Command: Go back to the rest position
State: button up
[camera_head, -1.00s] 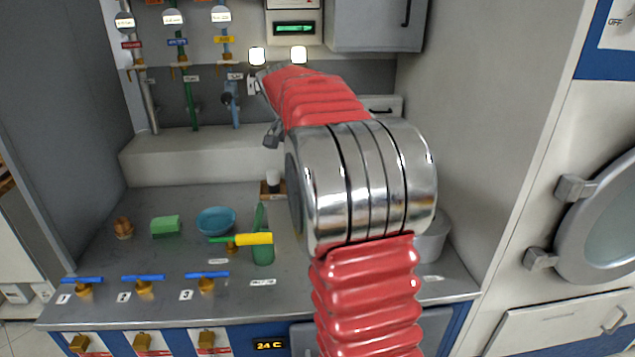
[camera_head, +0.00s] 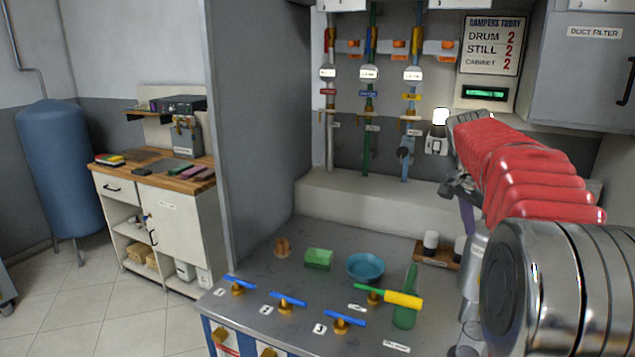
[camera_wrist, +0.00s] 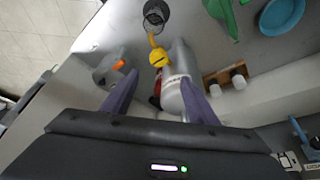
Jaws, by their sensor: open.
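My gripper (camera_wrist: 158,76) shows in the wrist view with its two purple fingers spread apart. I see nothing held between them. A yellow fitting (camera_wrist: 157,57) and a grey cylinder (camera_wrist: 179,92) appear beyond the fingers; I cannot tell how far. In the head view my red and silver arm fills the right side, raised over the right part of the grey worktop (camera_head: 236,300). A purple finger hangs below the wrist there, and the rest of the gripper is mostly hidden.
A wooden rack (camera_head: 437,253) holds white-capped bottles.

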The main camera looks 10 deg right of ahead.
jog(key=s+a+f+n+y, duration=0.2)
jog(key=s+a+f+n, duration=0.2)
jog(key=a+f+n, duration=0.4)
jog(key=s+a+f+n+t+y, duration=0.1)
jog(key=s+a+n, duration=0.3)
jog(key=s+a, duration=0.6)
jog(key=s+a+n+t+y, duration=0.1)
jog(key=s+a+n+t, duration=0.2)
jog(key=s+a, duration=0.6)
jog(key=a+n, duration=0.1)
jog(key=a, duration=0.4)
jog(key=shift+s+f+t, duration=0.4)
